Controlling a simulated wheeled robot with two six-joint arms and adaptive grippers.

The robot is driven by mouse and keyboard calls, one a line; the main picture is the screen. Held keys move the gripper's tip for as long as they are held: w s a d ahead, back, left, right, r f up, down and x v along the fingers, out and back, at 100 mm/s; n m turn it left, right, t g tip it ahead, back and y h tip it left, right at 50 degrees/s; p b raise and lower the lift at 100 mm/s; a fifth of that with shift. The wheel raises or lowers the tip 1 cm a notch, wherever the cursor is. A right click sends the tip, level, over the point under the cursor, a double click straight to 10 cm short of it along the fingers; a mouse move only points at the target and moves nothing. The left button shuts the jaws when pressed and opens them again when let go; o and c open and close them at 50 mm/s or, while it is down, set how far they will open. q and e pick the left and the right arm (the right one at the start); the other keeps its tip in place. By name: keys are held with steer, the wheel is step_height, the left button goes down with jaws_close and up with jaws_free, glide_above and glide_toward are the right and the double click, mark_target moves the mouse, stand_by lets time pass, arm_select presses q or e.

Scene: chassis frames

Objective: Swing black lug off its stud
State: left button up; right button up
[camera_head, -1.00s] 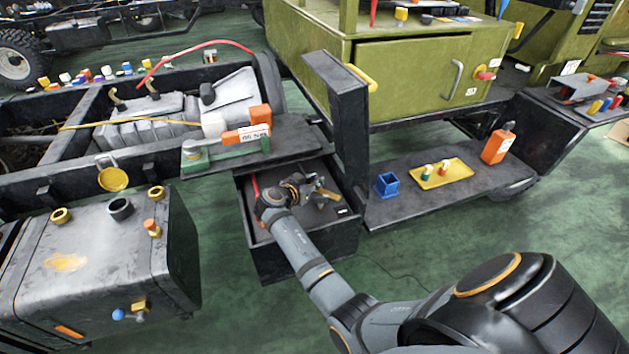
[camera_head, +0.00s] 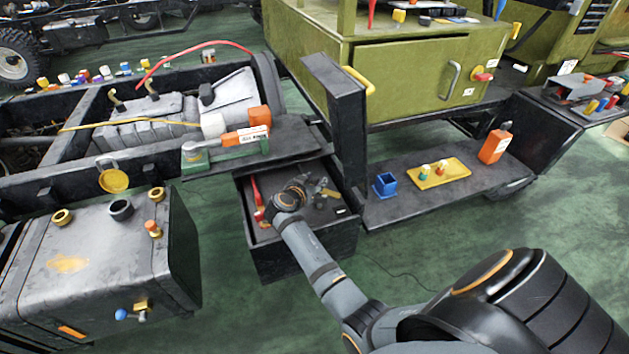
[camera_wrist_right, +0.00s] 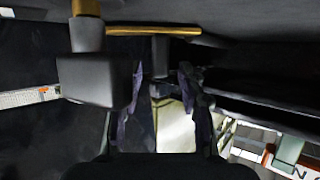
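My right gripper (camera_head: 322,190) is over the open black box (camera_head: 300,258) under the truck frame, reached from the front. In the right wrist view its two dark fingers (camera_wrist_right: 162,112) stand apart. Ahead of them is a thin brass bar (camera_wrist_right: 152,30) on a short dark stem (camera_wrist_right: 160,55); I cannot tell whether a finger touches it. A dark block with a brass post (camera_wrist_right: 98,80) is just left of the fingers. I cannot tell which of these is the black lug or its stud. A red-handled part (camera_head: 257,198) lies at the box's left side. My left gripper is not in view.
A black upright post (camera_head: 342,120) stands close right of the box. A step plate (camera_head: 290,138) overhangs the box's back. Green floor is free in front.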

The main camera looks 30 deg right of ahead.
step_height(320, 180, up, 10)
stand_by(0.3)
stand_by(0.4)
